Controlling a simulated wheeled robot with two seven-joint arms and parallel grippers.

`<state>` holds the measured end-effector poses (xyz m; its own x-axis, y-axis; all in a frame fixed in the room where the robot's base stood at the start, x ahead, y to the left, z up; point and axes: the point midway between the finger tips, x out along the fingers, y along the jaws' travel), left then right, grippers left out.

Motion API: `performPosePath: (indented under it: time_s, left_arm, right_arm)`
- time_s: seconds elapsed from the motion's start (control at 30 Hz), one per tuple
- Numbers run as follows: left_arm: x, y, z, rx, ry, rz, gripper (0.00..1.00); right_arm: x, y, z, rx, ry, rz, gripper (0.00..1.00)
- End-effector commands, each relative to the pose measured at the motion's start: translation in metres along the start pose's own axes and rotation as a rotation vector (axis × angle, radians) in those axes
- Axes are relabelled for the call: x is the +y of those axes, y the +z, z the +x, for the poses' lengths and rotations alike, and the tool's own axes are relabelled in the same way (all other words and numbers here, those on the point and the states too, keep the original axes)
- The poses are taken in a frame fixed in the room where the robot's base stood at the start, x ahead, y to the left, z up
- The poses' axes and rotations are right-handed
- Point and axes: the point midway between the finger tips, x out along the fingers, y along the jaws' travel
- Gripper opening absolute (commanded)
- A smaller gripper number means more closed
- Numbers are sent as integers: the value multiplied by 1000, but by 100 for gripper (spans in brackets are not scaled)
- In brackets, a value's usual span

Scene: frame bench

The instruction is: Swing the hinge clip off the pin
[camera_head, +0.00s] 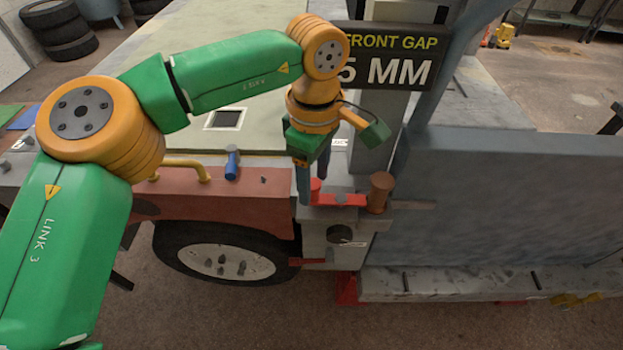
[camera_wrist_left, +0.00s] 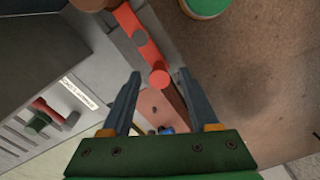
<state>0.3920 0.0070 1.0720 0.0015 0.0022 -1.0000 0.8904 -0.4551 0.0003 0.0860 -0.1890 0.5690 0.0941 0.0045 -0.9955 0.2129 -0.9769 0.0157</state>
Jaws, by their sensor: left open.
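The hinge clip (camera_head: 345,199) is a red bar on the edge of the grey block, with a round red knob at its left end. Its right end meets the brown cylindrical pin (camera_head: 380,189). In the left wrist view the clip (camera_wrist_left: 139,38) runs from the brown pin (camera_wrist_left: 92,4) at the top edge to the red knob (camera_wrist_left: 159,78). My left gripper (camera_head: 313,182) points down at the knob end and is open. In the wrist view its fingertips (camera_wrist_left: 158,75) stand on either side of the knob, with gaps showing. My right gripper is not in view.
A grey-blue panel (camera_head: 500,195) stands right of the pin. A sign (camera_head: 390,58) is behind the gripper. A blue-capped peg (camera_head: 232,163) and a yellow handle (camera_head: 185,164) sit to the left. A wheel (camera_head: 225,260) is below. A green round object (camera_wrist_left: 205,5) shows in the wrist view.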

Motion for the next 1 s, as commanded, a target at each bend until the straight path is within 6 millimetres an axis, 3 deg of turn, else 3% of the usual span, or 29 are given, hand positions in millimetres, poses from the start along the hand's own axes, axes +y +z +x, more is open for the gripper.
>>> performPosePath:
  time_s: [0.17, 0.4, 0.6, 0.63, 1.0]
  left_arm:
    - [0, 0, 19, 0, -1, -2, 61]
    - [0, 0, 22, -1, 0, -2, 58]
    - [0, 0, 21, -2, 1, -2, 4]
    - [0, 0, 21, -2, 1, -2, 0]
    - [-1, 1, 22, -4, 2, -44, 0]
  right_arm:
    - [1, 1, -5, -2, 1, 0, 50]
    - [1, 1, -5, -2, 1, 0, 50]
    - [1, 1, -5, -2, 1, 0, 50]
    - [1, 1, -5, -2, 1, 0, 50]
    - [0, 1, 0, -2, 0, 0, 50]
